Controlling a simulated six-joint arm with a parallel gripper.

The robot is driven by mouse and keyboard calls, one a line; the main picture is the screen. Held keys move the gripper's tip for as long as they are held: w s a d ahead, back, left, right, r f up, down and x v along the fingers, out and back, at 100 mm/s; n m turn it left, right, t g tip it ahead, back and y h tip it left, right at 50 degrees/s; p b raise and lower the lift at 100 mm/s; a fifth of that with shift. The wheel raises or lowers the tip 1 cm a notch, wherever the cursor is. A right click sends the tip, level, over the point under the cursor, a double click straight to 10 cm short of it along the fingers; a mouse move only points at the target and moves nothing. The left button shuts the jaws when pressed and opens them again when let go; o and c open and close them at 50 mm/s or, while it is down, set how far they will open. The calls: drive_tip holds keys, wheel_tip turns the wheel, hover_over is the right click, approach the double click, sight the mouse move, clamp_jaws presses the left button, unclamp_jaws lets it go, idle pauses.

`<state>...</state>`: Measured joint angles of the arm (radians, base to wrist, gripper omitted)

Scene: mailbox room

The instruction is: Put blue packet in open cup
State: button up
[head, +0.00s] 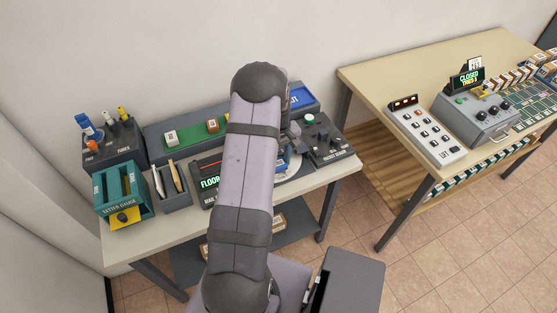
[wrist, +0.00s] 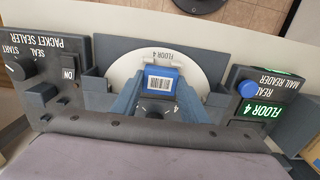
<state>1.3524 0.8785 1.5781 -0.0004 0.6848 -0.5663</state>
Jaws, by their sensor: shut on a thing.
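The blue packet (wrist: 160,86) has a white barcode label on its face. In the wrist view it sits between the fingertips of my gripper (wrist: 159,94), which is shut on it. The packet is over a pale round disc (wrist: 200,65) marked "FLOOR 4". I cannot tell whether the packet touches the disc. In the head view my arm covers the gripper and most of this area; part of the pale disc (head: 294,166) shows to the right of the arm. I cannot clearly make out the open cup in either view.
The packet sealer (wrist: 45,62) with its knob is left of the disc in the wrist view. The mail reader (wrist: 262,95), lit "FLOOR 4", is on the right. The head view shows a letter gauge (head: 122,190), a fuse holder (head: 112,142) and a second table (head: 385,80).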

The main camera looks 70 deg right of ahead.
drive_tip(key=shift+f+b, duration=0.45)
drive_tip(key=shift+f, duration=0.3)
drive_tip(key=o, duration=1.5)
drive_tip(key=shift+c, duration=0.2)
drive_tip(key=shift+r, duration=0.15)
drive_tip(key=shift+r+p, duration=2.25)
drive_tip(key=shift+r, duration=0.65)
